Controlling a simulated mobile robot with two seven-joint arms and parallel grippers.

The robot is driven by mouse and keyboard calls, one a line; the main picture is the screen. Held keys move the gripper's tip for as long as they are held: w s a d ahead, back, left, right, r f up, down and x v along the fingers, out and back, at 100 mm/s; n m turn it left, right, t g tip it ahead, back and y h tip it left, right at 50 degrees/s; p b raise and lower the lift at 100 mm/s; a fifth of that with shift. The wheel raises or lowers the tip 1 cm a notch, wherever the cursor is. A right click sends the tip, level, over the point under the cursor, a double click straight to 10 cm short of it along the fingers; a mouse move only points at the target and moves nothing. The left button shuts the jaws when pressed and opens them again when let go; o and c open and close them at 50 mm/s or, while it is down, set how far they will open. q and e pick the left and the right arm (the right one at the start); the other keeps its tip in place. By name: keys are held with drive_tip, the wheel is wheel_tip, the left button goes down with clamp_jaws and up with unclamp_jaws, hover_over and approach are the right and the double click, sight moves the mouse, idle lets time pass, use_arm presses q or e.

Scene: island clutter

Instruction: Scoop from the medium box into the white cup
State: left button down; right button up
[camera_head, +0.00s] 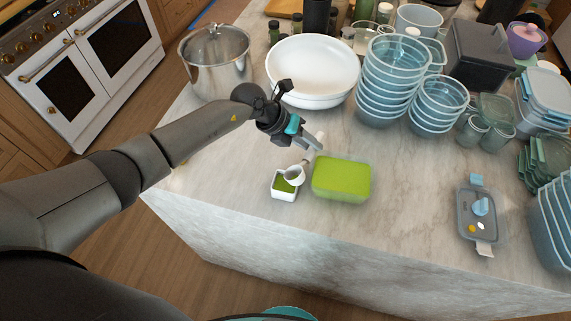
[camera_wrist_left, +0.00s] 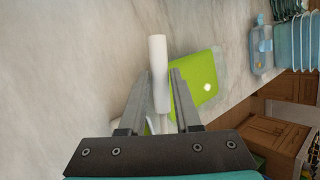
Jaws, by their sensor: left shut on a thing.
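My left gripper (camera_head: 312,147) is shut on a scoop with a white handle (camera_wrist_left: 158,68). In the head view the scoop's white bowl (camera_head: 295,175) is at the upper right rim of the white cup (camera_head: 275,192), and looks tilted. I cannot tell whether it touches the cup. The cup is small, square and has green material in it. The medium box (camera_head: 342,179) stands just right of the cup, full of bright green material; it also shows in the left wrist view (camera_wrist_left: 200,82). The scoop's bowl is mostly hidden there. My right gripper is not in view.
Behind are a large white bowl (camera_head: 314,70), a steel pot (camera_head: 216,62) and stacked clear bowls (camera_head: 388,80). A lidded container (camera_head: 480,212) lies to the right. The island's front edge is close to the cup. Bare counter lies between box and container.

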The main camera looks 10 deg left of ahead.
use_arm(q)
drive_tip(key=shift+d+r+y+p, duration=0.1)
drive_tip(key=shift+r+y+p, duration=0.1)
drive_tip(key=shift+y+p, duration=0.3)
drive_tip(key=shift+f, duration=0.15)
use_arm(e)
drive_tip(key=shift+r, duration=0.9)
use_arm(q)
drive_tip(key=y+p, duration=0.1)
drive_tip(key=p, duration=0.3)
drive_tip(key=shift+d+r+m+y, duration=0.15)
drive_tip(key=shift+r+m+y, duration=0.15)
drive_tip(key=shift+y, duration=0.1)
drive_tip(key=shift+t+y+p, duration=0.3)
drive_tip(key=shift+y+p, duration=0.1)
drive_tip(key=shift+f+y, duration=0.3)
drive_tip(key=shift+y, duration=0.2)
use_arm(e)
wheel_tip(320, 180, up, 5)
